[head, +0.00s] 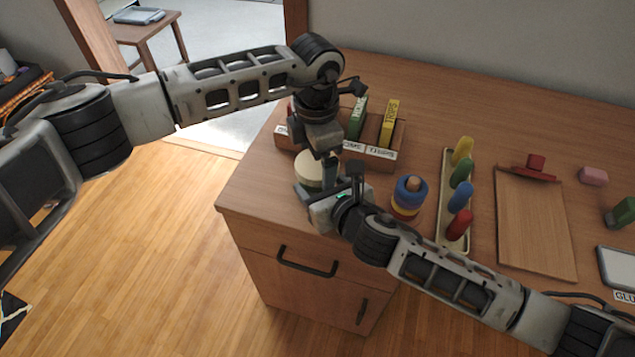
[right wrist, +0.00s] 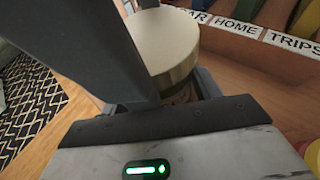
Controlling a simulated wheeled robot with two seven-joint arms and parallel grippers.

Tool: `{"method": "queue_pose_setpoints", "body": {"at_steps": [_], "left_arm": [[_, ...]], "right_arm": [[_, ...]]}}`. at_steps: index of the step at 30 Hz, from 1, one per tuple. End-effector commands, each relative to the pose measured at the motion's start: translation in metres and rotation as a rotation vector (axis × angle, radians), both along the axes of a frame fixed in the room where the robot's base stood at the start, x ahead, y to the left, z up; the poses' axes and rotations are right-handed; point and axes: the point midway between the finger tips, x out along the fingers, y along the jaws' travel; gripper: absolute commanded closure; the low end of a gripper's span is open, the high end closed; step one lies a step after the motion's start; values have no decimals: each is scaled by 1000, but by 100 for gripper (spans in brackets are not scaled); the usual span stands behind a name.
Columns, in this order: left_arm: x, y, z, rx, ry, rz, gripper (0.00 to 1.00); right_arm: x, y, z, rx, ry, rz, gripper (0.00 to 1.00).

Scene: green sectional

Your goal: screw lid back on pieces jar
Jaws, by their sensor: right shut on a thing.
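The pieces jar (right wrist: 178,94) stands near the front left corner of the wooden cabinet top, its body mostly hidden. A round cream lid (head: 308,168) is on top of it, and the lid also shows in the right wrist view (right wrist: 165,42). I cannot tell whether its thread is engaged. My right gripper (head: 318,195) is shut on the jar's body, below the lid. My left gripper (head: 326,165) points down beside the lid's right side in the head view. Its fingers overlap, so its opening and any contact with the lid are unclear.
A labelled wooden sorter (head: 381,153) stands just behind the jar. A ring stacker (head: 409,196), a tray of coloured pegs (head: 442,215) and a wooden board (head: 535,225) lie to the right. The cabinet edge is close in front.

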Motion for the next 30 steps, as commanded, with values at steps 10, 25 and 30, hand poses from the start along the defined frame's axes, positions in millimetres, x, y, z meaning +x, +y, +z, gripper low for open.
{"method": "queue_pose_setpoints", "body": {"at_steps": [10,25,30], "left_arm": [[-7,-7,-1,-8,16,-15,0],[-4,-4,76,-4,3,-11,0],[-3,-3,104,-3,1,-7,0]], "right_arm": [[2,-2,-1,-2,1,-7,100],[1,-2,-2,-4,3,-6,100],[1,-2,-2,-2,3,-4,100]]}}
